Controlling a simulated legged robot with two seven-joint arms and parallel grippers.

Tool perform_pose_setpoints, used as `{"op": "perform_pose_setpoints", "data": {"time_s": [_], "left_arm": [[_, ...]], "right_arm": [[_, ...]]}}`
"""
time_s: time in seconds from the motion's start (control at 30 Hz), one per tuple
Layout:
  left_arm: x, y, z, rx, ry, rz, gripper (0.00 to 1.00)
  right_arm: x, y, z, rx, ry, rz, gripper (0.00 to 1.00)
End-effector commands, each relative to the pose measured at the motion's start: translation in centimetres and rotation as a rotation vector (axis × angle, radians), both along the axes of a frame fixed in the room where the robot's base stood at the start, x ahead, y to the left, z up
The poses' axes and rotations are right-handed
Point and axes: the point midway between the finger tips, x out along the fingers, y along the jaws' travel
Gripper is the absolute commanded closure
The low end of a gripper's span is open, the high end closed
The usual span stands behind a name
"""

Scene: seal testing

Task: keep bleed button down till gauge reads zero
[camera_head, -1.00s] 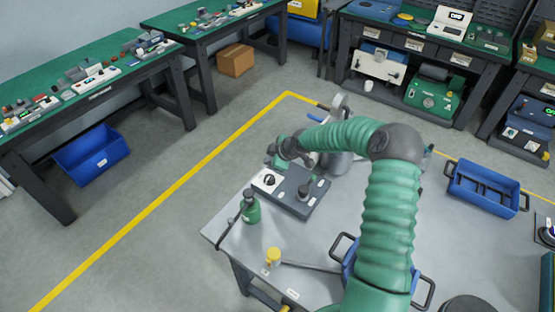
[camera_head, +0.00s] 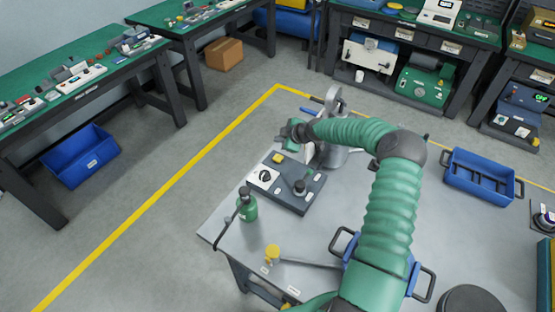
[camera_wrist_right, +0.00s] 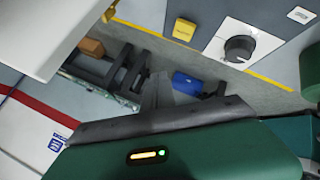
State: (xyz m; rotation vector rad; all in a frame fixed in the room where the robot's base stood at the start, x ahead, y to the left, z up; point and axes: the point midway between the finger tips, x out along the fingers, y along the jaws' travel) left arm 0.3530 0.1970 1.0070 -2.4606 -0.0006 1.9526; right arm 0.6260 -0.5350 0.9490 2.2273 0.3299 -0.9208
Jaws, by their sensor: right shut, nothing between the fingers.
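A dark grey test unit (camera_head: 290,203) lies on the grey table in the head view. Its white panel carries a black round knob (camera_head: 265,175); a yellow square button (camera_head: 278,158) sits behind it. The wrist view shows the yellow button (camera_wrist_right: 184,29) and knob (camera_wrist_right: 238,48) close up. My right gripper (camera_head: 290,144) is just behind and above the button, apart from it. In the wrist view its dark fingers (camera_wrist_right: 163,88) are shut and empty. A gauge reading cannot be made out. My left gripper is out of view.
A silver fixture (camera_head: 335,108) stands behind the unit, close to my right arm. A blue tray (camera_head: 450,170) lies at the right.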

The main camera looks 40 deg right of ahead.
Motion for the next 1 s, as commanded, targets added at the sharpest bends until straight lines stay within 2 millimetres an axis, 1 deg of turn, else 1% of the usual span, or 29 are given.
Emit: {"op": "perform_pose_setpoints", "data": {"time_s": [0.03,0.1,0.3,0.4,0.53,1.0], "left_arm": [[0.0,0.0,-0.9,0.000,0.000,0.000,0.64],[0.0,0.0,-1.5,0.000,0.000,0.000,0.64],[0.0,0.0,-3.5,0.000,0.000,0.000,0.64],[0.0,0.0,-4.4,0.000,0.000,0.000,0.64],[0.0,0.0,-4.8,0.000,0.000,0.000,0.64],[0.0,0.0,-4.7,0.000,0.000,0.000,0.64]], "right_arm": [[0.0,0.0,-1.2,0.001,0.001,0.001,1.00],[0.0,0.0,-2.3,0.001,0.001,0.001,1.00],[0.0,0.1,-5.3,-0.002,-0.001,0.001,1.00],[0.0,0.1,-6.4,-0.002,-0.001,0.001,1.00],[0.0,0.1,-7.0,-0.002,-0.001,0.001,1.00],[0.0,0.1,-7.0,-0.001,0.000,0.001,1.00]]}}
